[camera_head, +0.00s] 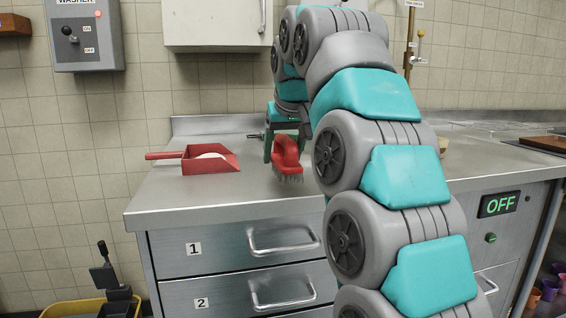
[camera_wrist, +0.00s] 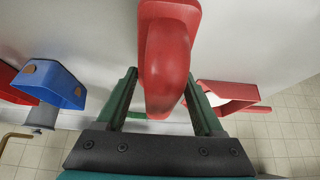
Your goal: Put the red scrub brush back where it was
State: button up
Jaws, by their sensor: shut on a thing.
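The red scrub brush (camera_head: 287,158) is held over the steel counter, with its grey bristles pointing down. In the wrist view the brush's smooth red back (camera_wrist: 166,62) sits between the two green fingers. My gripper (camera_head: 285,140) is shut on it. I cannot tell whether the bristles touch the counter. A red dustpan (camera_head: 220,166) with something white in it lies on the counter to the left of the brush. It also shows in the wrist view (camera_wrist: 232,88), to the right of the fingers. No marked place for the brush shows.
The steel counter (camera_head: 172,201) has bare room in front of the dustpan. Drawers (camera_head: 213,247) are below it. A washer switch box (camera_head: 88,36) and a white cabinet (camera_head: 215,22) hang on the wall. A blue object (camera_wrist: 63,84) shows at left in the wrist view. My arm hides the counter's middle.

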jog(key=shift+f, duration=0.95)
jog(key=shift+f, duration=0.15)
jog(key=o, duration=1.3)
